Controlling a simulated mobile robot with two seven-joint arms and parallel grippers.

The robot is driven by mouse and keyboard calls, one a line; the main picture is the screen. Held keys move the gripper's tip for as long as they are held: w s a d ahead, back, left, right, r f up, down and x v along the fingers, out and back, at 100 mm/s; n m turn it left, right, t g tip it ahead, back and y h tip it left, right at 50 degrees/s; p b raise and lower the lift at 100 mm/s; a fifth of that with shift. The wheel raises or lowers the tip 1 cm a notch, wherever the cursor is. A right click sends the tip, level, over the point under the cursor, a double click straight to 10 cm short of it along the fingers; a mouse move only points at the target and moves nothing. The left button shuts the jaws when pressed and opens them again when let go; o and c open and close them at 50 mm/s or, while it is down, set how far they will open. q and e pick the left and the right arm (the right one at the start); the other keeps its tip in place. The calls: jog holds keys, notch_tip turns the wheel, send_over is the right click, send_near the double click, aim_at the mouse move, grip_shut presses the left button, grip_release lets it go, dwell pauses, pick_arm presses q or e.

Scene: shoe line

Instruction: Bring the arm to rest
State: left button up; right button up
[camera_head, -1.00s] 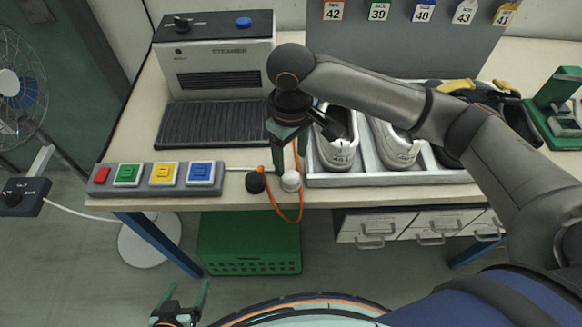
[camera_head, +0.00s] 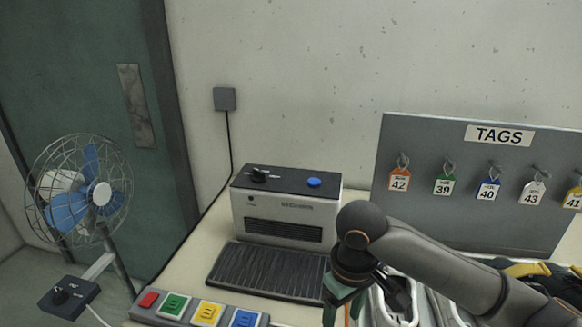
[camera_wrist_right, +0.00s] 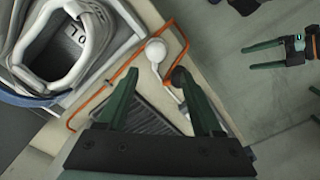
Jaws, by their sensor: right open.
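My right gripper (camera_head: 345,300) hangs fingers-down above the bench, between the steamer and the white shoes, partly cut off by the bottom edge. In the right wrist view its two green fingers (camera_wrist_right: 160,105) are spread with nothing between them. Below them lie a white ball-shaped knob (camera_wrist_right: 155,49), a dark knob (camera_wrist_right: 180,77) and an orange cord (camera_wrist_right: 104,92) near the bench edge. My left gripper shows in the right wrist view (camera_wrist_right: 265,56), its green fingers apart and empty, over the floor. It is out of the head view.
The steamer (camera_head: 284,207) with its ribbed plate (camera_head: 268,272) stands left of my right gripper. A row of coloured buttons (camera_head: 206,313) lies in front. White shoes (camera_head: 395,302) are close on the right. A tag board (camera_head: 455,225) stands behind. A fan (camera_head: 85,190) is far left.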

jog(key=s+a+f+t+y, duration=0.2)
jog(key=s+a+f+y, duration=0.25)
jog(key=s+f, duration=0.35)
jog(key=s+d+f+m+h, duration=0.1)
jog(key=s+d+f+h, duration=0.15)
jog(key=d, duration=0.25)
jog(key=s+d+f+m+t+h, duration=0.1)
jog(key=s+d+f+m, duration=0.1)
jog(key=s+d, duration=0.25)
jog(key=s+d+f+m+h, duration=0.1)
jog(key=s+d+f, duration=0.15)
jog(key=d, duration=0.25)
jog(key=w+a+f+t+y, duration=0.1)
jog(key=w+a+f+t, duration=0.1)
jog(key=f, duration=0.3)
jog(key=w+a+f+t+y, duration=0.1)
jog(key=w+a+f+t, duration=0.1)
jog(key=a+f+t, duration=0.1)
jog(key=shift+f+t, duration=0.6)
jog(key=shift+f, duration=0.7)
